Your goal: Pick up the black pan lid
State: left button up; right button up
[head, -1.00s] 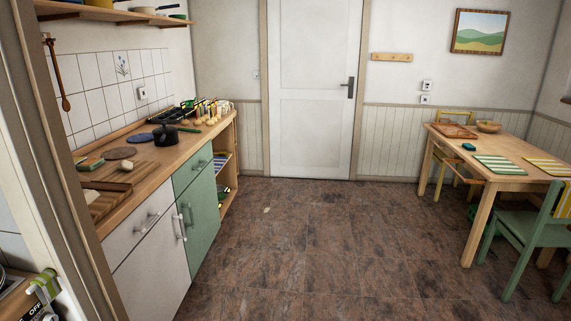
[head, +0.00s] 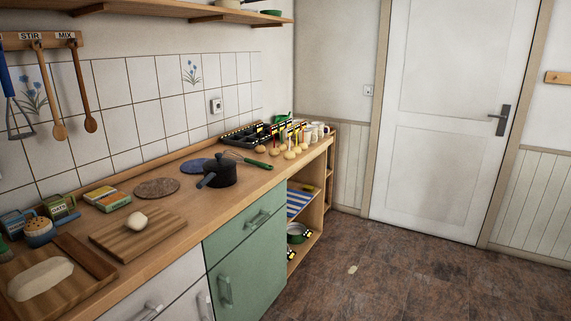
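A small black pan (head: 222,174) stands on the wooden counter, with its handle pointing toward the lower left. A dark top with a small knob, which looks like the black pan lid (head: 220,160), sits on the pan; its edge is hard to tell from the pan. Neither of my grippers is in view, and nothing touches the pan.
On the counter (head: 170,222) are a brown round mat (head: 157,188), a blue mat (head: 195,165), a cutting board (head: 137,235) with a white lump, and a dough tray (head: 82,272).

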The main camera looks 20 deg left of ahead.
aim_at(219, 163)
jog(key=i+u, duration=0.25)
jog(key=i, duration=0.2)
jog(key=i+u, duration=0.3)
jog(key=i, duration=0.15)
jog(key=i+l+u, duration=0.25)
jog(key=i, duration=0.15)
